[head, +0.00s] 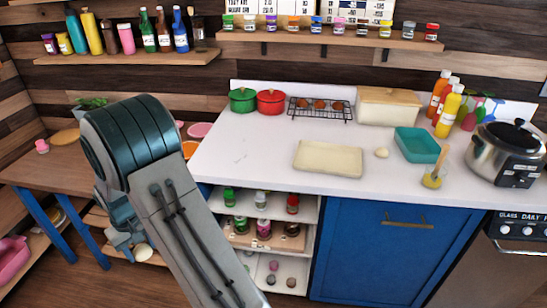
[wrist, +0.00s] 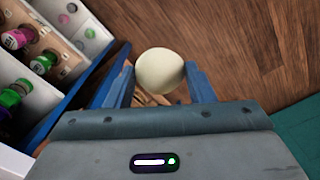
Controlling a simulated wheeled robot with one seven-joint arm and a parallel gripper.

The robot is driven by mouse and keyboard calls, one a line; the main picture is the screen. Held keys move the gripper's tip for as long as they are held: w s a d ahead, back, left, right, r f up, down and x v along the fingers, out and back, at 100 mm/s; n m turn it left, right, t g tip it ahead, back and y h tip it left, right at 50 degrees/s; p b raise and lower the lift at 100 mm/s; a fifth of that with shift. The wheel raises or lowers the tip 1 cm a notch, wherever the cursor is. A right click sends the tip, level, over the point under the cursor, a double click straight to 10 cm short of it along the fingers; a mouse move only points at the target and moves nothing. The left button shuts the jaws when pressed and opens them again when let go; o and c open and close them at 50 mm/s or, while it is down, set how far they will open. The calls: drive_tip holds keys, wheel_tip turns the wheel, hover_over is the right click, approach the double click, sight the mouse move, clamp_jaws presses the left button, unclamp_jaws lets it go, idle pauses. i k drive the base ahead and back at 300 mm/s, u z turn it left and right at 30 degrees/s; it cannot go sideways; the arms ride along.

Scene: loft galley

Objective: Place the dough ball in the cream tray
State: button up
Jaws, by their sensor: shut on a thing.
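The cream tray (head: 328,159) lies flat and empty on the white counter in the head view. One pale dough ball (head: 381,152) rests on the counter just right of it. My gripper (wrist: 160,80) is shut on another pale, round dough ball (wrist: 159,68), held between the blue fingers in the wrist view. In the head view, my gripper (head: 128,245) is low at the left, below counter height and apart from the tray. The held ball shows there partly, and my arm covers much of that area.
A teal tray (head: 417,145) and a glass with a spoon (head: 433,180) stand right of the loose ball. A wire rack (head: 319,108) and a cream bin (head: 388,106) stand behind. Open jar shelves (head: 262,222) are below the counter, beside my gripper. The counter's front left is clear.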

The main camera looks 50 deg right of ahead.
sight(312, 157)
drive_tip(key=z, duration=1.45)
